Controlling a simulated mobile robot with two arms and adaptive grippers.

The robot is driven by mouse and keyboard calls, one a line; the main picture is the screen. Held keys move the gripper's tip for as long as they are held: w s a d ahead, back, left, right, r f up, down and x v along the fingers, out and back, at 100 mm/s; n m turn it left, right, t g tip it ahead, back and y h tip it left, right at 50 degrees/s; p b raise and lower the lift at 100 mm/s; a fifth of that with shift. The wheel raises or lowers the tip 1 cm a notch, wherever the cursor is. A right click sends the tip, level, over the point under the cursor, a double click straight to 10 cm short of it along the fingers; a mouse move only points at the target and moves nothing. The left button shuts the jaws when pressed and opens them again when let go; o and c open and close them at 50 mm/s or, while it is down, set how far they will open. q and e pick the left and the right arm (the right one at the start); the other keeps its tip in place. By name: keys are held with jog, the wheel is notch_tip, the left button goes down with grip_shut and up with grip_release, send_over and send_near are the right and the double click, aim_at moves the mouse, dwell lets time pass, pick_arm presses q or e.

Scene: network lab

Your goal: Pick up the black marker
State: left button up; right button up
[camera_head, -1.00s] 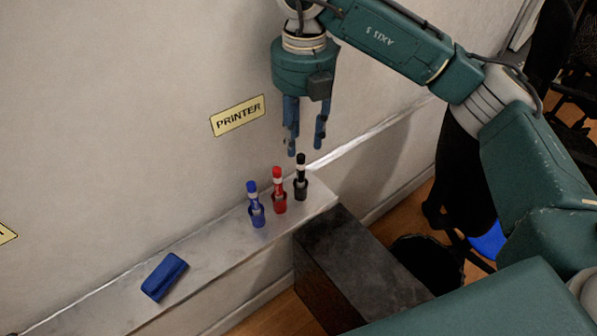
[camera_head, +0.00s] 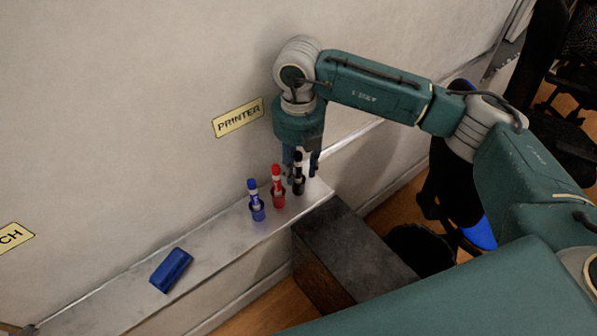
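The black marker (camera_head: 298,175) stands upright in a small black holder near the right end of the narrow ledge (camera_head: 215,240). My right gripper (camera_head: 301,172) comes down from above with its fingers apart, at the marker's height. One finger is left of and behind the marker, the other right of it. I see no clear contact between fingers and marker. The red marker (camera_head: 277,184) stands just left of it, close to the left finger. The blue marker (camera_head: 256,199) stands further left. My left gripper is not in view.
A blue eraser-like block (camera_head: 171,270) lies on the ledge at the left. A dark box (camera_head: 350,250) stands beside the ledge's right end. The wall with a PRINTER sign (camera_head: 238,117) is close behind the gripper. A dark round bin (camera_head: 420,251) is at the right.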

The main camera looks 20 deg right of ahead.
grip_shut()
jog(key=shift+r, duration=0.15)
